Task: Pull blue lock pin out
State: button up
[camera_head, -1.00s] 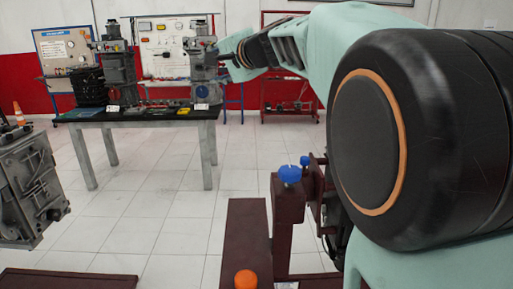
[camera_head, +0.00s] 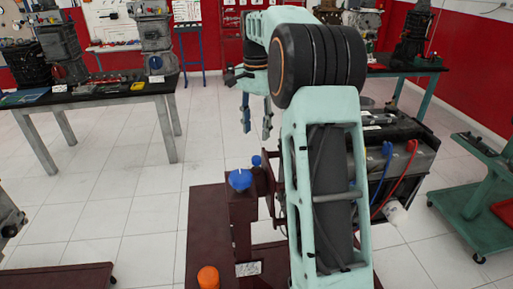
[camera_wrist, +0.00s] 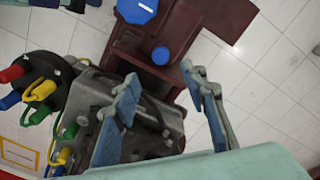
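Two blue knobs top the dark red stand (camera_head: 200,225): a larger faceted one (camera_head: 240,180) and a smaller one (camera_head: 256,160) behind it. I cannot tell which is the lock pin. The wrist view shows the larger knob (camera_wrist: 138,8) at the top edge and the smaller round knob (camera_wrist: 161,56) below it. My gripper (camera_head: 256,120) points down above and beyond the stand, its fingers apart and empty. In the wrist view my gripper (camera_wrist: 162,76) is spread wide, with the smaller knob between and beyond its fingertips, not touched.
An orange knob (camera_head: 208,278) is at the stand's near end. A grey engine unit (camera_head: 395,150) with red and blue hoses is right of my arm. A black-topped table (camera_head: 110,97) stands back left and a green stand (camera_head: 470,205) right. White floor lies between.

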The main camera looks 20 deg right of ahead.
aim_at(256, 157)
notch_tip(256, 157, down, 10)
dwell(0.4)
grip_shut()
jog(key=shift+r, duration=0.1)
